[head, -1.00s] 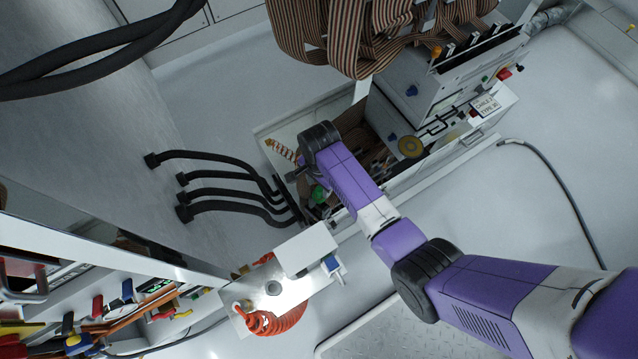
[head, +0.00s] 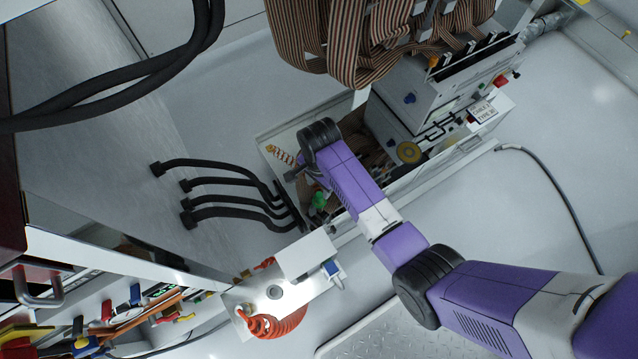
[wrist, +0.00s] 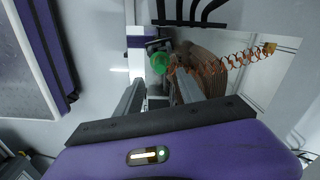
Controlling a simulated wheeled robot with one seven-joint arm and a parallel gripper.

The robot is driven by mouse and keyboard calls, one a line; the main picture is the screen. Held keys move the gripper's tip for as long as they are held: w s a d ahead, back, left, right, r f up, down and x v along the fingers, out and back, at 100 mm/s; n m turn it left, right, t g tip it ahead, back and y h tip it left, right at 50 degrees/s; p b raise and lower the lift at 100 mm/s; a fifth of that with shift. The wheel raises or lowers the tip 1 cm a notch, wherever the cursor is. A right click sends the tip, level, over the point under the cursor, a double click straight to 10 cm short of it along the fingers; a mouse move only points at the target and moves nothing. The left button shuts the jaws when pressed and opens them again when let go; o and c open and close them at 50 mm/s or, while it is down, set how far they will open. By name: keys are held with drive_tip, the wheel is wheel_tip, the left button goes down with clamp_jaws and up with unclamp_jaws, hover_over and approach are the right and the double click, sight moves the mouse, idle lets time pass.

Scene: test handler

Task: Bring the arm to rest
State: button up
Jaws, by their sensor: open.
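My purple and white arm (head: 350,187) reaches from the lower right over an open box-like bay (head: 268,130) in the head view. Its black wrist end is above the bay, and my gripper is mostly hidden there. In the wrist view my gripper (wrist: 158,92) is open, with its two grey fingers apart and nothing seen held between them. A green round knob (wrist: 159,62) shows beyond the fingertips; I cannot tell how far off it is.
Striped ribbon cables (head: 345,40) hang above the bay. Black hoses (head: 225,187) run from the grey panel on the left. Tools (head: 120,315) are at lower left. Pale floor (head: 500,215) is open on the right.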

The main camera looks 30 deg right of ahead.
idle(0.4)
drive_tip(key=w+r+n+t, duration=0.8)
drive_tip(key=r+t, duration=0.1)
drive_tip(key=t, duration=0.1)
drive_tip(key=s+r+n+t, duration=0.2)
drive_tip(key=s+r, duration=0.6)
drive_tip(key=s, duration=0.4)
drive_tip(key=s+r+n+t, duration=0.1)
drive_tip(key=s+r+n, duration=0.2)
drive_tip(key=s+r, duration=0.65)
drive_tip(key=s+r+n+t, duration=0.2)
drive_tip(key=s+r, duration=0.3)
drive_tip(key=s, duration=0.9)
wheel_tip(320, 180, up, 22)
drive_tip(key=p, duration=2.1)
drive_tip(key=shift+s+p, duration=0.2)
drive_tip(key=shift+p, duration=0.15)
drive_tip(key=shift+d+f, duration=0.1)
drive_tip(key=shift+f, duration=0.05)
